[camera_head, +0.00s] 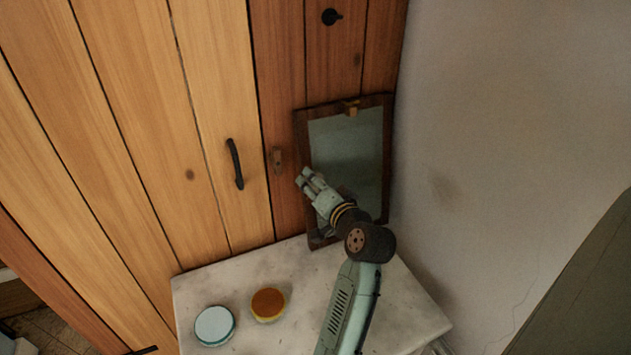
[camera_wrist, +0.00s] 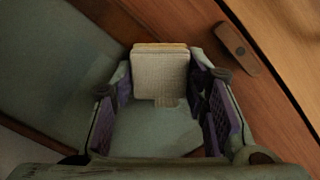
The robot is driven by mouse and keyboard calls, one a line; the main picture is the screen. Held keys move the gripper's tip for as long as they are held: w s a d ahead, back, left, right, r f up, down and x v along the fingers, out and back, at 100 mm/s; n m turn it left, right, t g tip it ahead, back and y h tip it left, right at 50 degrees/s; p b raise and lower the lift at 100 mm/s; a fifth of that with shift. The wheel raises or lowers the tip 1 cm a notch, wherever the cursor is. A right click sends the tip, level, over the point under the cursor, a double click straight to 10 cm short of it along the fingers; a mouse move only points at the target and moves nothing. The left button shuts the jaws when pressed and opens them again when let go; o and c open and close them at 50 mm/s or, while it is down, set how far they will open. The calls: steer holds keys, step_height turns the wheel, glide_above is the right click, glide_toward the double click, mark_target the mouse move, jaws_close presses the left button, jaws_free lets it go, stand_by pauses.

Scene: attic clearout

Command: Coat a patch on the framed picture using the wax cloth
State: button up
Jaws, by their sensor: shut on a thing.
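The framed picture (camera_head: 345,150) has a dark wooden frame around a plain grey-green panel and leans upright at the back of the marble top. In the wrist view its panel (camera_wrist: 45,60) fills the left side, with a faint darker smudge. My gripper (camera_head: 305,178) is in front of the picture's left edge. In the wrist view my gripper (camera_wrist: 160,95) is shut on the wax cloth (camera_wrist: 160,75), a cream woven pad with a yellowish edge. The cloth is hidden in the head view. I cannot tell whether it touches anything beyond the fingers.
A round tin with orange-brown contents (camera_head: 268,304) and a pale blue round disc or lid (camera_head: 214,325) sit on the marble top (camera_head: 300,275). A plank wall with a black handle (camera_head: 235,163) and a small wooden latch (camera_head: 277,158) is behind. A plain wall (camera_head: 470,150) stands right.

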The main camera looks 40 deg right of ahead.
mark_target(313, 214)
steer(key=shift+s+a+f+b, duration=0.1)
steer(key=shift+s+f+b, duration=0.15)
steer(key=shift+f+b, duration=0.9)
steer(key=shift+s+a+f+b, duration=0.1)
steer(key=shift+s+f+b, duration=0.3)
steer(key=shift+f, duration=1.4)
steer(key=shift+s+a+f+b, duration=0.15)
steer(key=shift+f+b, duration=0.7)
steer(key=shift+f, duration=0.6)
steer(key=shift+s+f+b, duration=0.35)
steer(key=shift+f, duration=0.15)
steer(key=shift+s, duration=0.1)
steer(key=shift+s+a, duration=0.1)
steer(key=shift+s, duration=0.45)
steer(key=shift+r+p+v, duration=0.15)
steer(key=shift+p+v, duration=0.3)
steer(key=shift+v, duration=0.7)
steer(key=shift+r+p+v, duration=0.2)
steer(key=shift+p+v, duration=0.2)
steer(key=shift+v, duration=0.7)
